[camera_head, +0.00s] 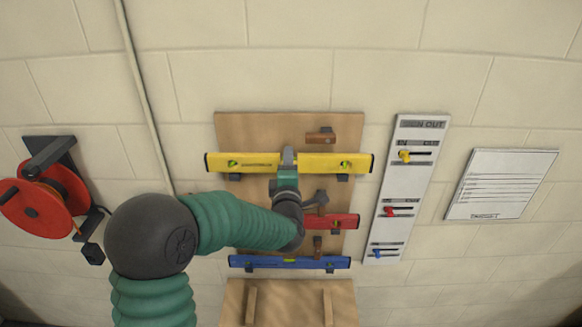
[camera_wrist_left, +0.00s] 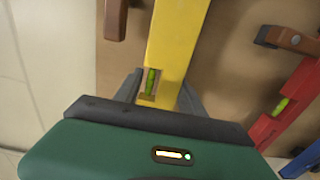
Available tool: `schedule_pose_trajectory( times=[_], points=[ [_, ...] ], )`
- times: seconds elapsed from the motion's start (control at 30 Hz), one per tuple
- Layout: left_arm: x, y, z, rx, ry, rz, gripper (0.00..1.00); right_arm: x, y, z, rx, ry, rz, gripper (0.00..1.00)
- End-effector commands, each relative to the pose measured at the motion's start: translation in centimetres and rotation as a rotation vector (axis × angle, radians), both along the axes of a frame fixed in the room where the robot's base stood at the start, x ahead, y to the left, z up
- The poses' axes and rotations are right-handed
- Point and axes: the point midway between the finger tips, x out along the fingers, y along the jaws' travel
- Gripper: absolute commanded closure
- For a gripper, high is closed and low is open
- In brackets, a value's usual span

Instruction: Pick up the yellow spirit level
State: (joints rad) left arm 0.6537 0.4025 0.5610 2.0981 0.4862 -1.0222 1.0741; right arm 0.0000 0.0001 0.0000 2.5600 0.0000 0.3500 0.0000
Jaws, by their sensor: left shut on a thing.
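The yellow spirit level (camera_head: 330,162) lies level across the top of a wooden board on the wall, above two dark brackets in the head view. My left gripper (camera_head: 288,157) is at the middle of the level and shut on it. In the left wrist view, the yellow level (camera_wrist_left: 176,45) runs between the fingers of my left gripper (camera_wrist_left: 160,92), with a green vial showing. I cannot tell whether the level still touches its brackets. My right gripper is not in view.
Below are a red level (camera_head: 345,221) and a blue level (camera_head: 290,262) on the wooden board (camera_head: 255,125). A board with coloured sliders (camera_head: 405,185) and a paper sheet (camera_head: 500,183) are at right. A red reel (camera_head: 45,205) hangs at left.

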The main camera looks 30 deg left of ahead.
Motion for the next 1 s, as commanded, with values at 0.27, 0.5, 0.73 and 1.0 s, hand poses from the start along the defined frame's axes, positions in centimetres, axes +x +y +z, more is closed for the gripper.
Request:
schedule_pose_trajectory(
  times=[0.27,0.5,0.73,1.0],
  points=[
    [-2.2,-1.4,0.2,0.004,-0.005,0.0,0.98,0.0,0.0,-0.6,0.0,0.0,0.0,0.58],
    [-4.1,-2.6,0.1,0.004,-0.003,-0.001,0.98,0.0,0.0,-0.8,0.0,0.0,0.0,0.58],
    [-6.0,-3.7,0.2,0.004,-0.003,-0.001,0.98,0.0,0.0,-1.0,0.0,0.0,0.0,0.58],
    [-7.3,-4.5,0.1,0.003,-0.003,0.0,0.98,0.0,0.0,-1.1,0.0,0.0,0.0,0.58]
  ],
)
